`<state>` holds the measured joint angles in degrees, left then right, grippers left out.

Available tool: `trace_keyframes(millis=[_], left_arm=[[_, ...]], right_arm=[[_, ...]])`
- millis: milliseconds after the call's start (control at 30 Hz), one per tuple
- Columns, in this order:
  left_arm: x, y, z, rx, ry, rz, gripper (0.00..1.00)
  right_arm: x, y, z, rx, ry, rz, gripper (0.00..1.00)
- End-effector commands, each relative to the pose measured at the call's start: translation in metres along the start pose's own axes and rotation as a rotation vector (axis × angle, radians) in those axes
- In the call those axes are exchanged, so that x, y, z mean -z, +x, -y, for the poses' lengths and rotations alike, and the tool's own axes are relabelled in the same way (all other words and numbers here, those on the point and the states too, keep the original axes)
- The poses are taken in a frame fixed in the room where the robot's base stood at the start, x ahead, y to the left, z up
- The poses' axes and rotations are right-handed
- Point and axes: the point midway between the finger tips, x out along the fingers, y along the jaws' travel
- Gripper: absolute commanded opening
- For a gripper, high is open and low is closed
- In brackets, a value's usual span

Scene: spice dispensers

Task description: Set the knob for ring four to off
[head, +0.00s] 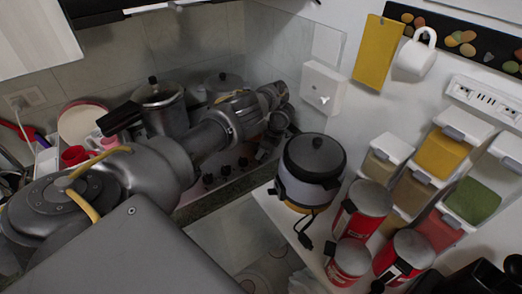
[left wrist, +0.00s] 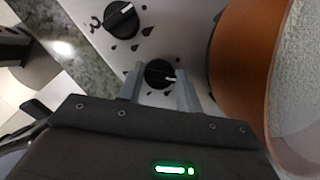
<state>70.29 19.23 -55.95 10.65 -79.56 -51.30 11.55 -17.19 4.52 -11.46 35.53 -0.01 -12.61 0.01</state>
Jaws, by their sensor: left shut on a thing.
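The stove's front panel (head: 222,177) carries a row of black knobs (head: 208,180) in the head view. My left arm reaches over it from the left, and my left gripper (head: 268,147) is at the right end of the row. In the left wrist view, a black knob (left wrist: 160,72) sits between the two fingers of my left gripper (left wrist: 159,80), which is shut on it. Its white mark points to the right in that picture. A neighbouring knob (left wrist: 121,18) is clear of the fingers. I cannot read the ring numbers. My right gripper is not in view.
A copper-coloured pot (left wrist: 238,70) stands close beside the gripped knob. Steel pots (head: 160,105) stand on the stove behind my arm. A rice cooker (head: 311,165), red tins (head: 368,200) and spice dispensers (head: 441,153) are to the right.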

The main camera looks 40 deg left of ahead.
Motion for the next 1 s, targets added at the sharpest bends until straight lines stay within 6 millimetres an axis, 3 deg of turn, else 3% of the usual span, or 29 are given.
trace_keyframes(millis=[33, 67, 200, 567, 733, 800, 1000], left_arm=[[0.0, 0.001, -0.001, -0.002, 0.002, -0.001, 0.12], [0.0, 0.001, -0.001, -0.002, 0.002, -0.001, 0.37], [0.0, 0.001, -0.001, -0.001, 0.001, 0.0, 0.56], [0.0, -0.005, 0.0, 0.001, 0.002, -0.001, 0.57], [-0.001, -0.032, 0.001, 0.003, 0.002, -0.001, 0.57], [-0.003, -0.052, 0.0, 0.001, 0.001, -0.001, 0.57], [-0.002, -0.088, 0.0, -0.001, 0.002, -0.001, 0.57]], right_arm=[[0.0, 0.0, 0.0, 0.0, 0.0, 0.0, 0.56], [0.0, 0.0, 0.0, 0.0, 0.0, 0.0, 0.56], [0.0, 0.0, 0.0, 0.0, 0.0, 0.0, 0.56], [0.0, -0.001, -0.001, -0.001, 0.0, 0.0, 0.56], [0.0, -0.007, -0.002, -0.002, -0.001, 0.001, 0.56], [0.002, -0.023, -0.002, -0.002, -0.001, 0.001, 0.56], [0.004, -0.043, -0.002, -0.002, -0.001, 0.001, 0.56]])
